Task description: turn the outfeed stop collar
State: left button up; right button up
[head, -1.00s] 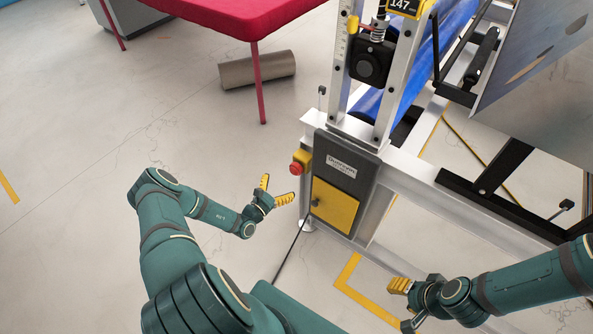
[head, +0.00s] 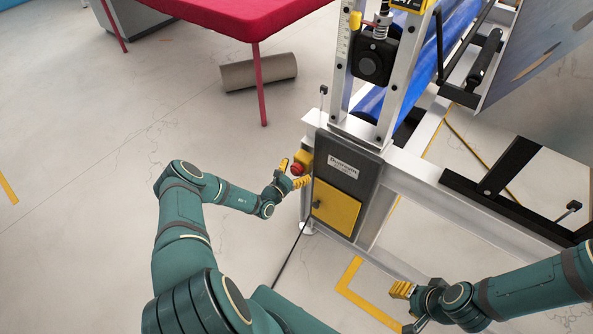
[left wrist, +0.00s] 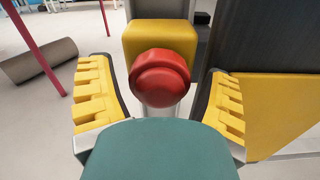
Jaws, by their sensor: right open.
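The outfeed stop collar appears to be the round red knob (head: 297,169) on a yellow box (head: 305,157) at the machine's left post. In the left wrist view the red knob (left wrist: 160,77) sits centred in front of the yellow box (left wrist: 160,42). My left gripper (head: 295,173) is open at the knob. Its yellow fingers stand on either side, with visible gaps to the knob in the left wrist view. My right gripper (head: 404,307) is open and empty, low at the right, away from the collar; its lower part is cut by the arm.
A grey panel (head: 350,160) with a yellow door (head: 336,208) stands just right of the knob. A red-topped table (head: 240,18) and a grey roll (head: 258,72) are behind at the left.

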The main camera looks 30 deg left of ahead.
pick_arm(q)
jog(key=c, duration=0.8)
